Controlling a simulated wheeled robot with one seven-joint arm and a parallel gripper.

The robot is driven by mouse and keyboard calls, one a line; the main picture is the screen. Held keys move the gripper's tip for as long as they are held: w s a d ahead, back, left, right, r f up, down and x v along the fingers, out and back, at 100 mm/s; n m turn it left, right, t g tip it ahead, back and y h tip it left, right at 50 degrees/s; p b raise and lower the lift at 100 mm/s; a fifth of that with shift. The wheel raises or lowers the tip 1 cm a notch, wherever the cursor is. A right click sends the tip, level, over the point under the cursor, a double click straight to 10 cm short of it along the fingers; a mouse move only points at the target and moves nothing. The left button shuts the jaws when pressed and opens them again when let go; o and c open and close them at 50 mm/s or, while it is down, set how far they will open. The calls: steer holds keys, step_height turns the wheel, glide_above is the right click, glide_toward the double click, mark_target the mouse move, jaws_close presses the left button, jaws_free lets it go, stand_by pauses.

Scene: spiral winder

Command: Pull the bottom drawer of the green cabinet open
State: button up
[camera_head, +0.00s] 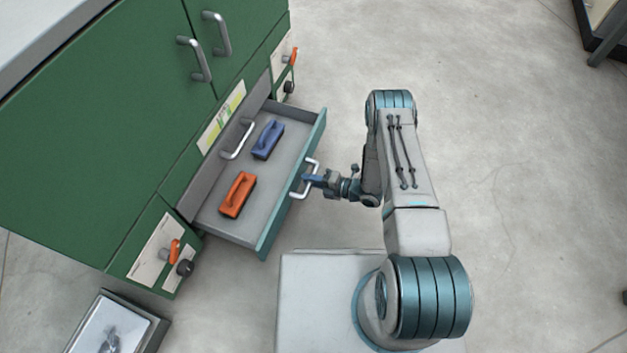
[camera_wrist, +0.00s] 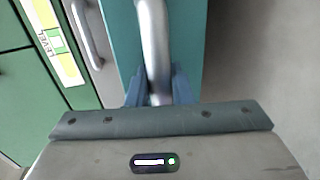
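The green cabinet (camera_head: 110,130) stands at the left of the head view. Its bottom drawer (camera_head: 275,205) is pulled well out to the right, with its inside showing. An orange block-like item with a handle (camera_head: 237,195) and a blue one (camera_head: 267,140) lie in it. The drawer's silver handle (camera_head: 305,180) is on its teal front. My gripper (camera_head: 312,180) is at this handle. In the wrist view the blue fingers (camera_wrist: 160,85) are on both sides of the handle bar (camera_wrist: 155,45) and look closed around it.
Another silver handle (camera_head: 238,139) shows on the cabinet above the drawer. Orange and black knobs (camera_head: 174,250) stick out from the cabinet's lower front. A framed tray-like object (camera_head: 115,325) is on the floor at bottom left.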

steer(key=o, duration=0.4)
steer(key=p+v, duration=0.4)
steer(key=v, duration=1)
